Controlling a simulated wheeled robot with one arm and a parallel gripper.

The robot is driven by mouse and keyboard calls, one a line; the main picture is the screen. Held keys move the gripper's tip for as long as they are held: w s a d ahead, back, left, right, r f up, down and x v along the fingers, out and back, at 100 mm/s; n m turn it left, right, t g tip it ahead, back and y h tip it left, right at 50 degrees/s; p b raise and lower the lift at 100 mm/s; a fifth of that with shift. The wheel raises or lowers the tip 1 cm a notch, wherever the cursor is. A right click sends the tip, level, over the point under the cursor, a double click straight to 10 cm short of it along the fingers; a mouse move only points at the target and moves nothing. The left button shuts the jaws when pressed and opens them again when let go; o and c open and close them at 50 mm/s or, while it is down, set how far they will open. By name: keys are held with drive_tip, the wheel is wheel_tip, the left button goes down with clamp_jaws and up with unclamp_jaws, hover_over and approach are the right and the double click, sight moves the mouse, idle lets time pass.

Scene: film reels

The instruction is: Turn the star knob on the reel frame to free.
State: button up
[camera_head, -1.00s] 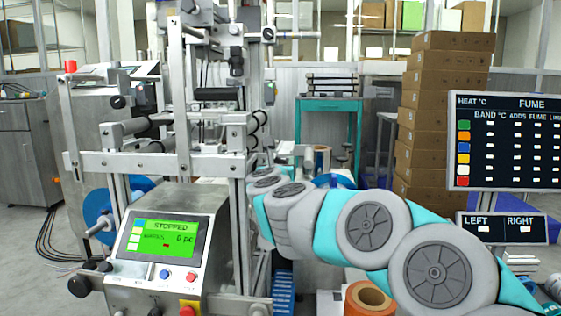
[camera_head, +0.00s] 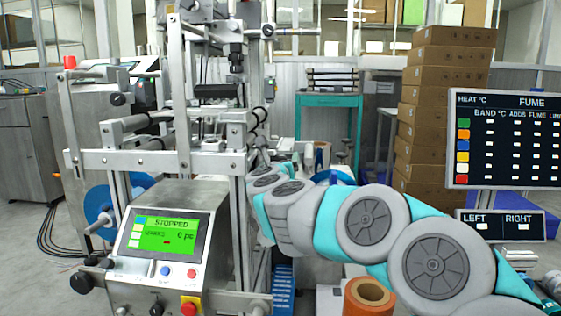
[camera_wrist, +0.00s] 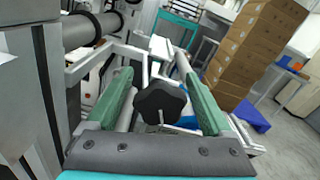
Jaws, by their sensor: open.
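The black star knob (camera_wrist: 160,103) is in the middle of the wrist view, with a short pale mark on its near side. My gripper (camera_wrist: 157,76) is open, with one green finger to the left of the knob and one to the right. Gaps show between the knob and both fingers, so I see no grip on it. The reel frame (camera_wrist: 112,50) has pale metal bars behind and around the knob. In the head view my arm reaches in to the right side of the metal machine frame (camera_head: 237,185). The gripper and knob are hidden there.
A control panel (camera_head: 165,234) on the machine reads STOPPED. A dark roller (camera_wrist: 90,30) and a grey upright (camera_wrist: 30,90) stand close on the left in the wrist view. Stacked cardboard boxes (camera_head: 442,120) stand behind. An orange roll (camera_head: 369,294) is below my arm.

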drive_tip(key=shift+s, duration=0.1)
drive_tip(key=s, duration=0.7)
drive_tip(key=shift+s+a, duration=0.15)
drive_tip(key=shift+s, duration=0.15)
drive_tip(key=w+m+b, duration=0.1)
drive_tip(key=w+m, duration=0.3)
drive_tip(key=w, duration=0.3)
drive_tip(key=shift+m, duration=0.3)
idle(0.7)
drive_tip(key=shift+f, duration=0.1)
